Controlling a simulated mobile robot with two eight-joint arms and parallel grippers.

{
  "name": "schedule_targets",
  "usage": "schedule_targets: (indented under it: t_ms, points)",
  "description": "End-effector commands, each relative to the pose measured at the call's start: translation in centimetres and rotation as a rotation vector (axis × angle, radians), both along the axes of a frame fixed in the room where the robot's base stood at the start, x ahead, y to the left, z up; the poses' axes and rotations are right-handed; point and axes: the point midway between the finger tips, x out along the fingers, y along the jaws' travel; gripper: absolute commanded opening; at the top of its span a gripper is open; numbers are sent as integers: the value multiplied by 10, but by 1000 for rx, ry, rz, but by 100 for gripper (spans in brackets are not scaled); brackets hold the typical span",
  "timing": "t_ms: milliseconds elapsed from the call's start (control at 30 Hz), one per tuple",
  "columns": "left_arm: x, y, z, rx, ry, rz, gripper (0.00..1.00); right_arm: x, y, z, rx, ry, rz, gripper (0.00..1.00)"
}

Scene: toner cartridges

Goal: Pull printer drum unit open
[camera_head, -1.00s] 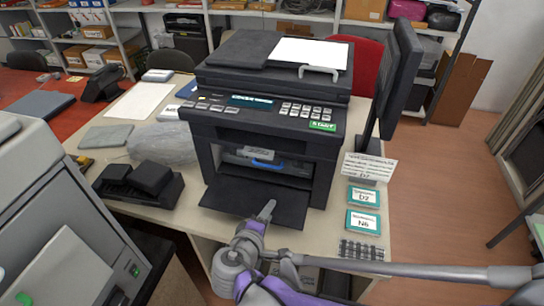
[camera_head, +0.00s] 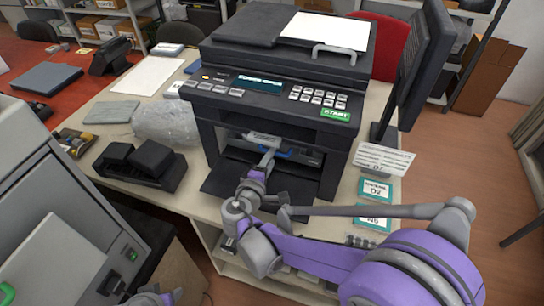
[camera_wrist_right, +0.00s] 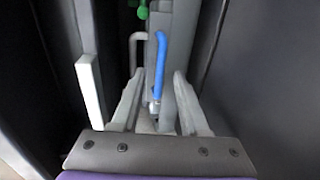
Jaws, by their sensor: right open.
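The black printer (camera_head: 270,100) stands on the table with its front cover (camera_head: 222,181) folded down. The drum unit (camera_head: 259,136) sits inside the open front bay. Its blue handle (camera_wrist_right: 160,62) shows upright in the right wrist view, ahead of and between the fingers. My right gripper (camera_head: 268,150) reaches over the cover into the bay; it is open, and its fingers (camera_wrist_right: 158,88) stand on either side of the handle line, without visible closing on it. The gripper hides part of the drum unit. A small part of my left arm shows at the bottom edge; its fingers cannot be made out.
The monitor (camera_head: 420,70) stands close on the right, with a paper sign (camera_head: 384,160) and a D2 card (camera_head: 376,190) below it. A black desk device (camera_head: 140,166) lies left of the printer. A grey machine (camera_head: 50,190) fills the lower left.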

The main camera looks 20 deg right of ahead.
Motion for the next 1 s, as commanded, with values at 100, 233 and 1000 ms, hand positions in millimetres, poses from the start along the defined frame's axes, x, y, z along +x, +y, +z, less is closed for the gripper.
schedule_targets:
  t_ms: [100, 233, 1000]
  points:
    - [0, 0, 0, 0, 0, 0, 50, 10, -7, -3, 0, 0, -1, 44]
    - [0, 0, 0, 0, 0, 0, 50, 14, -10, -4, 0, 0, 0, 44]
    - [0, 0, 0, 0, 0, 0, 50, 14, -9, -4, 0, 0, 1, 0]
